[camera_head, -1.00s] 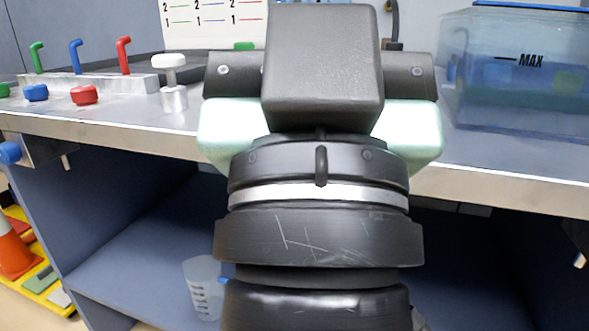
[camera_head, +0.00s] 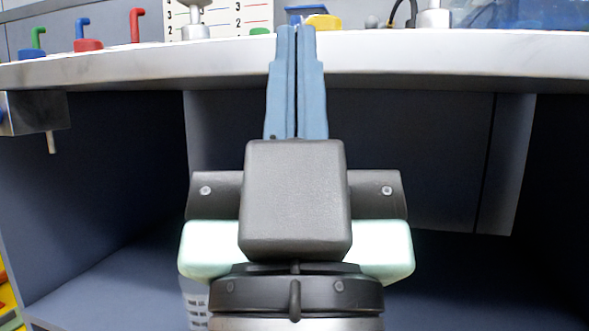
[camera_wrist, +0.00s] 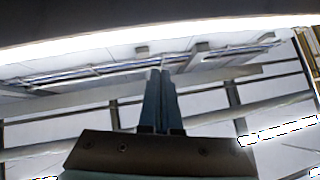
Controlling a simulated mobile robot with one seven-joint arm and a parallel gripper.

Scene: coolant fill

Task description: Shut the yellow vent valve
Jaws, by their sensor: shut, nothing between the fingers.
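In the head view, a small yellow part (camera_head: 323,22) shows at bench-top height just right of my fingertips. Only a sliver of it shows, and I cannot tell whether it is the vent valve's handle or whether it is open. My gripper (camera_head: 296,28) points up in front of the bench edge, its two blue-grey fingers together and empty. The fingertips overlap the bench edge in the picture; contact cannot be told. In the wrist view the shut fingers (camera_wrist: 161,72) point toward a ceiling-like background, with no valve visible.
The bench's front edge (camera_head: 430,62) crosses behind my gripper, with open shelving below. Green (camera_head: 38,38), blue (camera_head: 82,28) and red (camera_head: 137,25) handles stand at left. A pale knob (camera_head: 195,32), a green cap (camera_head: 260,31) and a blue tank (camera_head: 525,14) are also on the bench.

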